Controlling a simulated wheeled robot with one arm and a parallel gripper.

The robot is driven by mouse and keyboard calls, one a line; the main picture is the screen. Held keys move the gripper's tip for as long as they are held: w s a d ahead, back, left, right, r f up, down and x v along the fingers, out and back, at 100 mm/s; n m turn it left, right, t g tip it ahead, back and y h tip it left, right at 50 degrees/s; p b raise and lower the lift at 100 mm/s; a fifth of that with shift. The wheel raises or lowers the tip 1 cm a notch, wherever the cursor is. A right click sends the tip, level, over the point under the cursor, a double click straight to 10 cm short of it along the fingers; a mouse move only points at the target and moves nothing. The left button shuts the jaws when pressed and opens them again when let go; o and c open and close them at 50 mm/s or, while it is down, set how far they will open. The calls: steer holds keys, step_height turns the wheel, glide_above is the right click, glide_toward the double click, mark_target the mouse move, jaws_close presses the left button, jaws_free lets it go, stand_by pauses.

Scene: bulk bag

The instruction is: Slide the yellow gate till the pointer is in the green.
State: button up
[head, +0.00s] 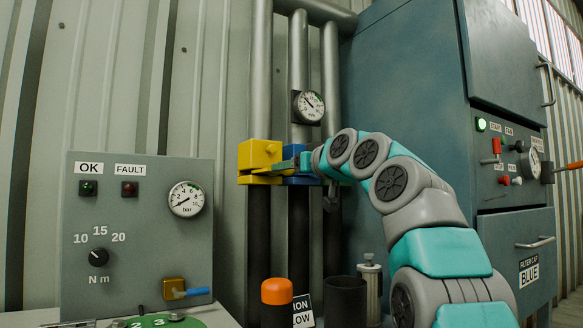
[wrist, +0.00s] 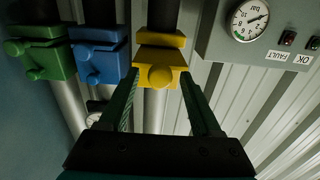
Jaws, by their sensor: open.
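The yellow gate (head: 258,153) is a block with a round knob on the leftmost of three vertical pipes. It also shows in the wrist view (wrist: 160,58), where the picture is turned over. My gripper (wrist: 159,78) is open, with one finger on each side of the yellow knob and a gap visible on both sides. In the head view my gripper (head: 280,167) reaches the gate from the right. A round dial (head: 308,106) on the middle pipe has a small green band at its upper right; its pointer appears to lie toward the upper left, outside the green.
A blue gate (head: 300,180) sits right beside the yellow one; a green gate (wrist: 40,55) lies beyond it. A grey panel (head: 135,240) with a bar gauge (head: 186,199) stands at left. A blue-grey cabinet (head: 410,90) stands at right. An orange-capped post (head: 276,292) is below.

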jaws_close()
stand_by(0.3)
stand_by(1.0)
